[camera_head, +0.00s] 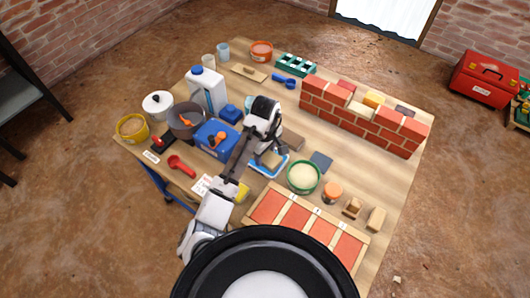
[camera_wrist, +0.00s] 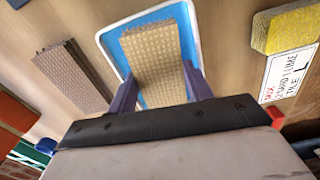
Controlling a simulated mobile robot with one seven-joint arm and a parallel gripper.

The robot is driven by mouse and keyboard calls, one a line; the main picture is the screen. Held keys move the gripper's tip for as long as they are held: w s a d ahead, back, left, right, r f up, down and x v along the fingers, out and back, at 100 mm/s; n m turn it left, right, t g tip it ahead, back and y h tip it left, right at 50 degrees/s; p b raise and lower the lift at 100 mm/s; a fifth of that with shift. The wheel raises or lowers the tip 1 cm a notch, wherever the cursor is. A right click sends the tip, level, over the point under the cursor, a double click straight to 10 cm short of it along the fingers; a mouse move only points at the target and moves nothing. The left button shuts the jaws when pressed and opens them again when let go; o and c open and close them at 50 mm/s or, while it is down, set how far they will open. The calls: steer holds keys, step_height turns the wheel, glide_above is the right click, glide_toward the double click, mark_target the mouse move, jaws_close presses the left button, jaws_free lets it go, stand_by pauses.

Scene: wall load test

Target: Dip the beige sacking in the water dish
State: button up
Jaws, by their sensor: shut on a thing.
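The beige sacking (camera_wrist: 152,50) is a thick woven rectangular block in the wrist view. My gripper (camera_wrist: 160,75) is shut on it, with one dark finger at each side. The water dish (camera_wrist: 113,60) is a shallow tray with a white rim and blue inside; the sacking lies within its outline. I cannot tell for sure whether the sacking touches the water. In the head view the dish (camera_head: 284,168) is at mid-table, with my gripper (camera_head: 269,152) over it and the sacking (camera_head: 271,159) partly hidden by the arm.
A brown woven block (camera_wrist: 72,76) lies left of the dish in the wrist view. A yellow block (camera_wrist: 284,28) and a printed card (camera_wrist: 290,72) lie right. In the head view, a green-rimmed bowl (camera_head: 303,177), a blue box (camera_head: 216,140) and a brick wall (camera_head: 360,122) stand nearby.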

mark_target(265, 155)
steer(key=shift+f, duration=0.6)
stand_by(0.8)
step_height(265, 155, up, 7)
steer(key=p, duration=0.7)
steer(key=shift+s, duration=0.1)
stand_by(0.7)
